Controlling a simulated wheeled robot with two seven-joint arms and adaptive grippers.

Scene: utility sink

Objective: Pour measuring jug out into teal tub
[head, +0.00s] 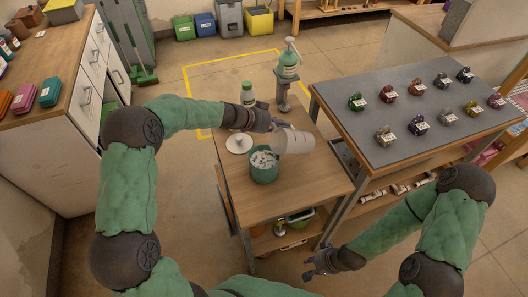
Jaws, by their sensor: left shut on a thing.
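The measuring jug (296,142) is pale and translucent. My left gripper (278,126) is shut on it and holds it above the wooden table, just right of and behind the teal tub. The jug looks tipped to one side; its contents cannot be made out. The teal tub (264,175) stands upright on the table below and left of the jug, with pale and dark bits showing inside. No stream between jug and tub can be seen. My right gripper (310,268) is low in front of the table's right side, empty, its fingers apart.
On the table (305,188), a white round lid (238,144) lies left of the tub. A grey bench (400,100) with several small coloured items is at the right. The front tabletop is clear.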

